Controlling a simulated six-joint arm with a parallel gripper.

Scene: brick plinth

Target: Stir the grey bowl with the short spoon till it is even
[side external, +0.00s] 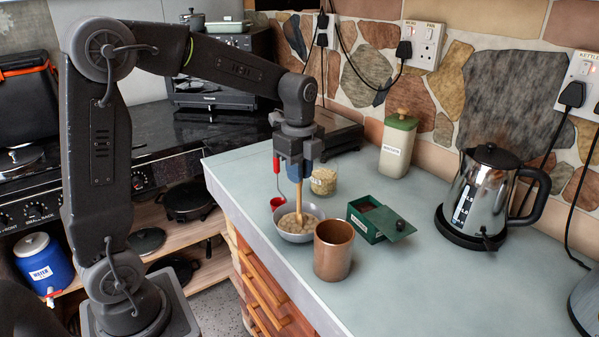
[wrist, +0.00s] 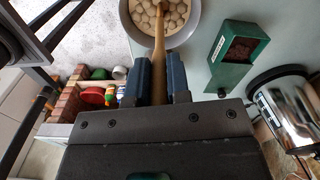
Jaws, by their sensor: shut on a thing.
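The grey bowl (side external: 298,238) stands near the left edge of the counter, holding pale round pieces. It also shows at the top of the wrist view (wrist: 194,22). My gripper (side external: 298,172) is above the bowl, pointing down, shut on a wooden spoon (side external: 299,200). The spoon is nearly upright and its lower end is hidden among the pieces in the bowl. In the wrist view my gripper (wrist: 158,82) has the spoon handle (wrist: 159,55) between its two blue-grey fingers.
A brown cup (side external: 333,252) stands close in front of the bowl. An open green box (side external: 370,222) is to the right, a glass jar (side external: 323,182) and a red-handled item (side external: 277,203) behind. A kettle (side external: 485,200) stands farther right.

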